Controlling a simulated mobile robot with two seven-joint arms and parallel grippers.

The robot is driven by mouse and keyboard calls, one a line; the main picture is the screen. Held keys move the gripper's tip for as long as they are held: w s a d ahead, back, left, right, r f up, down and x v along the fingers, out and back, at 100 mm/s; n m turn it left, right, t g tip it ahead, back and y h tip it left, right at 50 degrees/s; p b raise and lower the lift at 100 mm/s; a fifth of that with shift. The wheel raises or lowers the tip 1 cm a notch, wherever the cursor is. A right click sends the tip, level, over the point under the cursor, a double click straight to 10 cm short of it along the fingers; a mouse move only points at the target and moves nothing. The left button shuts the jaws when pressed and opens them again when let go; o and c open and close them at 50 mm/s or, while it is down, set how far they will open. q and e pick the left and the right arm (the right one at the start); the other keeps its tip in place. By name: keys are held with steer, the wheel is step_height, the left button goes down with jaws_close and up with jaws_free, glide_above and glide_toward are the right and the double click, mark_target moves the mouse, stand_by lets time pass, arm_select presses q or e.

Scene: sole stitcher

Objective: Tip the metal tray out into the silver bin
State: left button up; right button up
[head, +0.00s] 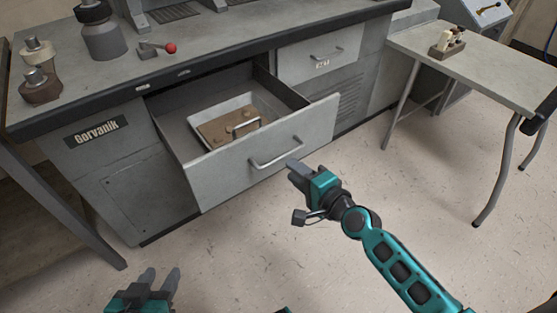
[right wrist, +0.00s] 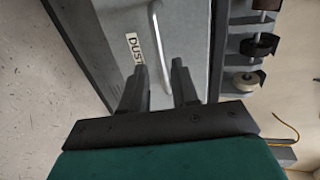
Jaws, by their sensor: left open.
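The metal tray (head: 194,125) is a shallow pale tray inside the open drawer (head: 215,172). Brown material lies in it, with a small bar handle (head: 246,125) above. My right gripper (head: 297,174) is in front of the drawer, below its pull handle (head: 275,155). In the right wrist view its fingers (right wrist: 159,78) are apart and empty, pointing toward a grey front with a bar handle (right wrist: 154,35) and a label reading "DUST". My left gripper (head: 160,276) is open and empty at the lower left, away from the drawer. No silver bin is visible.
The workbench top (head: 215,55) holds bottles and a red-knobbed lever (head: 170,48). A closed drawer (head: 318,52) is right of the open one. A side table (head: 480,65) with a small bottle rack stands at right. Speckled floor (head: 400,190) is clear between them.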

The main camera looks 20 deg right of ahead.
mark_target(280, 160)
steer(key=b+x, duration=0.1)
steer(key=x, duration=0.6)
steer(key=shift+w, duration=0.25)
jaws_close()
